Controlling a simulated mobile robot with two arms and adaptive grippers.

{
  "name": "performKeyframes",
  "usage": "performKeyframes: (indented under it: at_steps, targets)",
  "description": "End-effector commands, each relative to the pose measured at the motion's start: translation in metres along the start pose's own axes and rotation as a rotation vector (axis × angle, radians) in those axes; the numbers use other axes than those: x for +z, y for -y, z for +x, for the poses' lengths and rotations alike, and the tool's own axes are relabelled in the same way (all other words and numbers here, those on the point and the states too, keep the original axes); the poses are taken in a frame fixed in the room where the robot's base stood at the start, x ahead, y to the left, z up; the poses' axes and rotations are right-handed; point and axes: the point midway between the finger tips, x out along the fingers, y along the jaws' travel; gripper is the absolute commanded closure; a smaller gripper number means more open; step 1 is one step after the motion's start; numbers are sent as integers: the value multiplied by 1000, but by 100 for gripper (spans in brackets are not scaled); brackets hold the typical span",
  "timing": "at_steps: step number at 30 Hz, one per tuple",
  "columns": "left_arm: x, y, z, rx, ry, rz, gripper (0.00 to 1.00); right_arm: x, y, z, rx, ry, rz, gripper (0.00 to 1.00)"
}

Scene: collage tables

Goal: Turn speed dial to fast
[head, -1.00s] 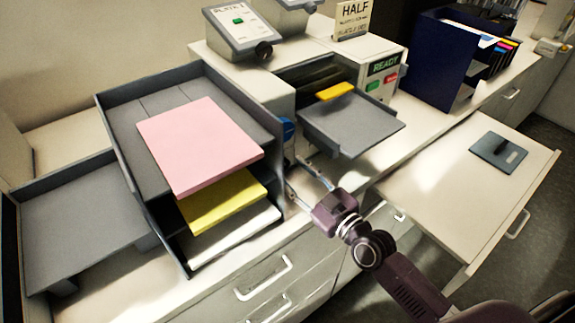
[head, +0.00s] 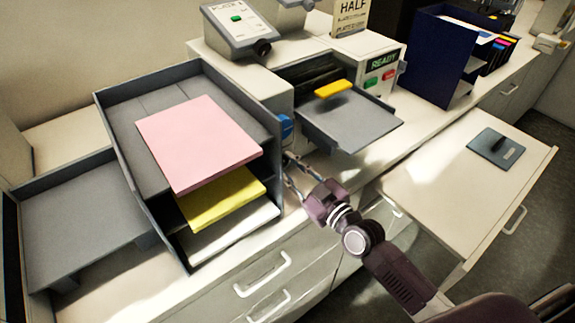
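A blue knob (head: 286,127) sits on the side of the grey-white machine (head: 310,85), just right of the paper rack. A round black knob (head: 262,47) is on the front of the tilted console (head: 238,28) behind. No speed marking is readable, so I cannot tell which is the speed dial. My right gripper (head: 287,168) is in front of and below the blue knob, apart from it. Its two thin fingers are spread and hold nothing visible. My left gripper is out of view.
The grey rack (head: 112,105) at left holds pink (head: 200,143), yellow (head: 222,198) and white paper. A yellow piece (head: 332,89) is at the output tray (head: 362,125). A READY display (head: 383,63) is on the machine. A side table (head: 430,180) bears a dark plate (head: 496,149).

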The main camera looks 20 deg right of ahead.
Motion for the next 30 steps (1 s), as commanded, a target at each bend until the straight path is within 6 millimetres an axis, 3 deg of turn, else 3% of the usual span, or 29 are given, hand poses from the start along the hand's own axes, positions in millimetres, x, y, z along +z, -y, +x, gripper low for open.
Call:
performKeyframes:
  at_steps: [11, 30]
  targets:
    - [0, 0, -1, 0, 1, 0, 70, 0, 0, 0, -1, 0, 99, 100]
    - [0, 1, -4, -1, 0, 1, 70, 0, -2, 0, 0, -1, 657, 100]
